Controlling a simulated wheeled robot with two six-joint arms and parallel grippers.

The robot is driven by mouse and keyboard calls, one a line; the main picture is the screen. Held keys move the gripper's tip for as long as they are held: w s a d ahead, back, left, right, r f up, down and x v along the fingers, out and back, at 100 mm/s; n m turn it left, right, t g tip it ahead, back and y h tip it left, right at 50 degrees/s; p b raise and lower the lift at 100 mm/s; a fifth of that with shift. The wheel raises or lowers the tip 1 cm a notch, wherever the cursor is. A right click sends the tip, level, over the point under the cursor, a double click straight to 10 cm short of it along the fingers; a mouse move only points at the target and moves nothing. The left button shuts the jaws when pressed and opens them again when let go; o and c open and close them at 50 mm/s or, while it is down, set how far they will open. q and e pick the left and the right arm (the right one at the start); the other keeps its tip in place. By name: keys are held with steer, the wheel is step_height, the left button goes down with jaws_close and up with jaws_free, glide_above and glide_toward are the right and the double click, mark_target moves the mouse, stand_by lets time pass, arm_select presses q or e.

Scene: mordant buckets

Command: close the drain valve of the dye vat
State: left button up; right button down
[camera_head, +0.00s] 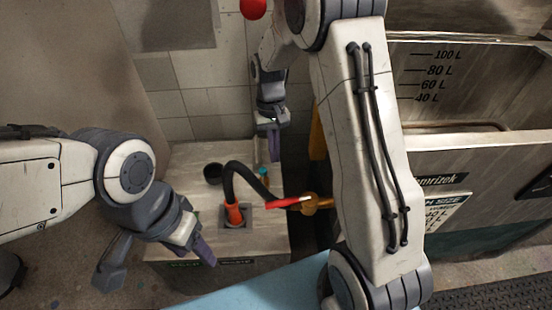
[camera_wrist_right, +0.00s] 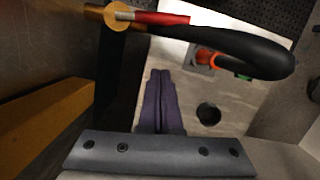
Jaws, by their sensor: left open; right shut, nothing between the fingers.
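The drain valve is a brass body (camera_head: 317,204) with a red lever (camera_head: 288,202), low beside the dye vat (camera_head: 420,110), partly behind my right arm. In the right wrist view the brass body (camera_wrist_right: 116,16) is at the top, and the red lever (camera_wrist_right: 165,18) points right, roughly along the black hose (camera_wrist_right: 250,45). My right gripper (camera_head: 273,148) is shut and empty, behind and above the valve, apart from it. Its purple fingers (camera_wrist_right: 160,95) show together in the right wrist view. My left gripper (camera_head: 152,264) is open and empty, left of the valve.
The hose (camera_head: 238,170) bends down to an orange-red fitting (camera_head: 235,214) on a pale box top (camera_head: 190,205), which has a dark round hole (camera_head: 213,173). A yellow upright piece (camera_head: 317,135) stands beside the vat. A light blue surface (camera_head: 250,288) lies in front.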

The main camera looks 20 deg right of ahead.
mark_target(287, 202)
steer(key=s+f+b, duration=0.2)
steer(key=s+f, duration=0.3)
steer(key=f, duration=0.3)
steer(key=shift+s+a, duration=0.35)
steer(key=shift+f, duration=0.1)
